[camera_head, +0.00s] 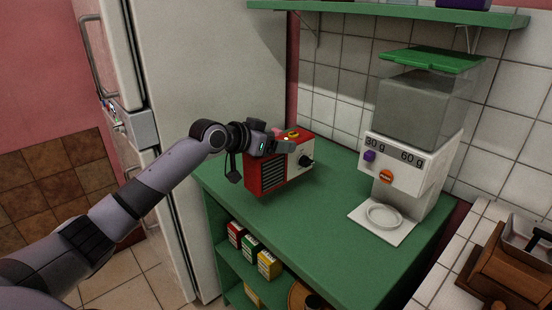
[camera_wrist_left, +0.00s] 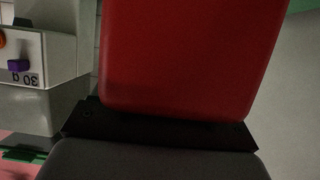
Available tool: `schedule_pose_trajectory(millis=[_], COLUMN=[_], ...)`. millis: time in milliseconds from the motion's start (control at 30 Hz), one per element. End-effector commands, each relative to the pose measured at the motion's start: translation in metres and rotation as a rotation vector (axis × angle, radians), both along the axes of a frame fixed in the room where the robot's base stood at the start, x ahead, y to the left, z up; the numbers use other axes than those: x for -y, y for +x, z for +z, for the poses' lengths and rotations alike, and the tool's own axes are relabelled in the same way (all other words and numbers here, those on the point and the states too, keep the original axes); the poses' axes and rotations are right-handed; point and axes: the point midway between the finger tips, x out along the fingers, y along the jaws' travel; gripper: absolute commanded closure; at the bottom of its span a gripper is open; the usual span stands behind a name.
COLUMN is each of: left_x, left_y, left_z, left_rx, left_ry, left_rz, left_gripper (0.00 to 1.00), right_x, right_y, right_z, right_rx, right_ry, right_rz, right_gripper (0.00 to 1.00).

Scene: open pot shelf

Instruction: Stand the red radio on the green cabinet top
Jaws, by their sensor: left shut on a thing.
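The red radio (camera_head: 267,174), with a dark grille, a white front panel and a black knob, is upright at the back left of the green cabinet top (camera_head: 322,225). My left gripper (camera_head: 283,146) is shut on the radio near its top. I cannot tell whether the radio's base touches the cabinet top or hangs slightly above it. In the left wrist view the radio's plain red face (camera_wrist_left: 185,55) fills the middle, close against the gripper. My right gripper is not in view.
A white dispenser (camera_head: 405,160) with a green lid stands right of the radio. A green wall shelf (camera_head: 400,12) is above. Small boxes (camera_head: 250,248) sit on the lower shelf (camera_head: 226,262). A white fridge (camera_head: 215,80) stands left. The front middle of the top is clear.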

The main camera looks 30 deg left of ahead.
Motion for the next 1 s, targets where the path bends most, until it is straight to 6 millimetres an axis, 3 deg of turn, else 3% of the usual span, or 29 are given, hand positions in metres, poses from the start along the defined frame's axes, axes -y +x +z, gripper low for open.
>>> schedule_pose_trajectory(millis=[167, 433, 667, 700, 767, 1000], left_x=[0.000, 0.000, 0.000, 0.000, 0.000, 0.000], left_y=[0.001, 0.000, 0.001, 0.000, 0.000, 0.000], left_z=[-0.006, -0.041, -0.045, -0.050, -0.049, -0.049], left_rx=[0.009, 0.006, 0.009, 0.000, 0.000, 0.001], left_ry=[-0.003, -0.003, -0.003, -0.001, -0.001, 0.000], left_rz=[0.000, 0.000, 0.001, 0.000, 0.000, 0.000], left_gripper=[1.00, 1.00, 1.00, 0.21, 0.02, 0.02], right_x=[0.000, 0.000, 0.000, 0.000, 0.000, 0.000], right_y=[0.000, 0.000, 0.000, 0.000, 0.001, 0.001], right_z=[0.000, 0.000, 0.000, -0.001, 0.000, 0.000], right_rx=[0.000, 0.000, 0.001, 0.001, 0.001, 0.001], right_ry=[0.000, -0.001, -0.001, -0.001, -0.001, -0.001], right_rz=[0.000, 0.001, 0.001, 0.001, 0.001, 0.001], right_gripper=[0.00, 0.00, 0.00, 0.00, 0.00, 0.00])
